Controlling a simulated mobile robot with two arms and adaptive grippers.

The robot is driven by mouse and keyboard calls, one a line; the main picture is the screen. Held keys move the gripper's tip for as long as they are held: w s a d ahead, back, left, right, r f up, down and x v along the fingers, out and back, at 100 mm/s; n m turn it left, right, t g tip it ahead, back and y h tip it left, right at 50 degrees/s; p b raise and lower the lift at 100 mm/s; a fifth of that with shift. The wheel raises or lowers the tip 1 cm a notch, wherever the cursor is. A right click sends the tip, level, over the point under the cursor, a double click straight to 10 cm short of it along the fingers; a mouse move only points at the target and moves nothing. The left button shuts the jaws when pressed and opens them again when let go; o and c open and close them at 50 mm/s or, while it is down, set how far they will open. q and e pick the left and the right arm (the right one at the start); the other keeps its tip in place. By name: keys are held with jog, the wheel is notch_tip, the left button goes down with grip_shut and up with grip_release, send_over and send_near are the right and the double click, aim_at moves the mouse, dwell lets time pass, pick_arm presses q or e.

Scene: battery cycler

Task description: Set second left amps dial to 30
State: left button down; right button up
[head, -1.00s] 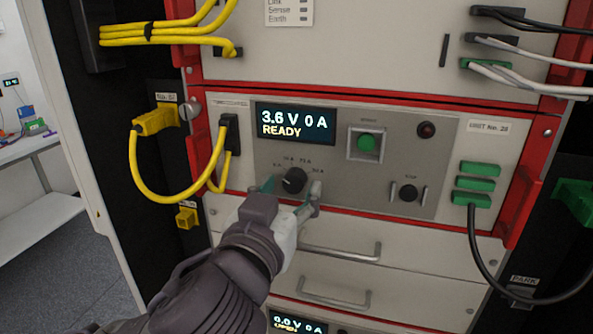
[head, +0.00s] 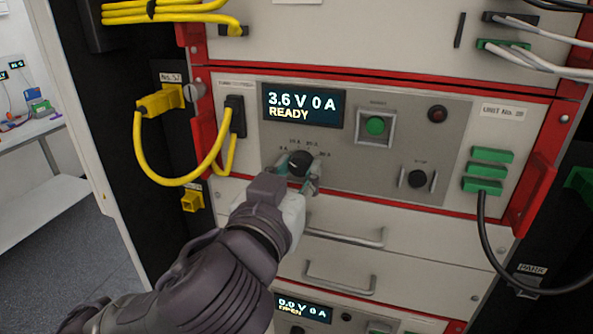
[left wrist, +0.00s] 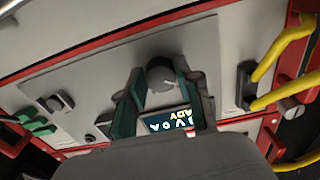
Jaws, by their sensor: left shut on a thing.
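The black amps dial (head: 300,162) sits on the grey panel (head: 350,150) of the unit whose display (head: 303,106) reads 3.6 V 0 A READY. Small amp marks arc above the dial; its pointer direction is too small to tell. My left gripper (head: 299,172) is shut on the dial, one green-grey finger on each side. In the left wrist view the dial (left wrist: 160,74) shows between the fingertips, with the display (left wrist: 172,122) upside down and partly hidden by the gripper. My right gripper is not in view.
A yellow cable (head: 180,182) loops at left. Drawer handles (head: 345,236) lie below the panel, and another unit's display (head: 303,307) is lower down.

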pick_arm(q)
jog(key=shift+m, duration=0.3)
jog(key=shift+m+p, duration=0.35)
jog(key=shift+m, duration=0.25)
jog(key=m+p, duration=0.2)
jog(key=m, duration=0.2)
jog(key=shift+r, duration=0.1)
jog(key=m+p, duration=0.3)
jog(key=m, duration=0.3)
jog(key=shift+a+r+m+p, duration=0.1)
jog(key=shift+m+p, duration=0.2)
jog(key=m+p, duration=0.2)
jog(key=m, duration=0.1)
jog(key=shift+m, duration=0.3)
jog(key=m+p, duration=0.3)
jog(key=shift+m, duration=0.4)
jog(key=m+p, duration=0.3)
jog(key=shift+m, duration=0.6)
